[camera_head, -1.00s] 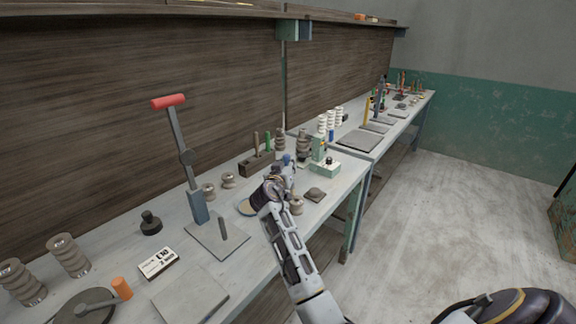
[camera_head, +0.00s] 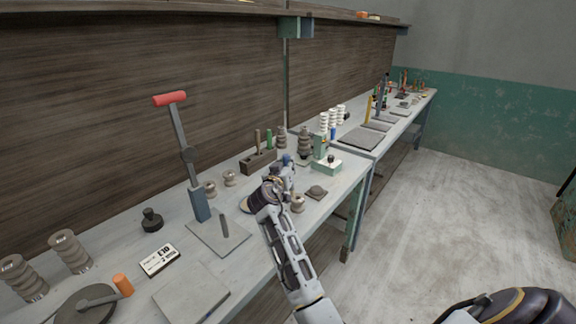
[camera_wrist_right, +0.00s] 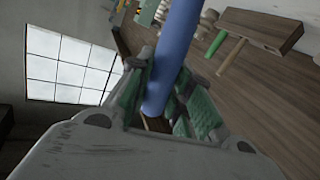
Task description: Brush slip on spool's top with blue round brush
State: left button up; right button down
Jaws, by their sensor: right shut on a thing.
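My right gripper (camera_head: 282,172) is shut on the blue round brush (camera_head: 287,159), above the near bench. In the right wrist view the blue handle (camera_wrist_right: 174,55) lies between the green finger pads (camera_wrist_right: 160,95); its bristles are hidden. A small grey-brown spool (camera_head: 298,203) stands on the bench just right of my right wrist. Two more small spools, one of them here (camera_head: 230,178), stand left of the gripper; I cannot tell which spool is meant. A round dish (camera_head: 245,206), perhaps of slip, is mostly hidden behind my right wrist. My left gripper is not in view.
A wooden block (camera_head: 258,163) with upright brown and green handles stands behind the gripper. A pale green device (camera_head: 326,163) and a dark tile (camera_head: 316,193) are to its right. A red-handled lever press (camera_head: 186,155) stands at left.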

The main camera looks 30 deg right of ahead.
jog(key=shift+f, duration=0.1)
dwell(0.5)
jog(key=shift+f+b, duration=0.3)
jog(key=shift+b, duration=0.1)
dwell(0.6)
jog(key=shift+r, duration=0.4)
dwell(0.3)
jog(key=shift+s, duration=0.2)
dwell(0.3)
jog(key=shift+s+d, duration=0.25)
jog(key=shift+s, duration=0.55)
dwell(0.3)
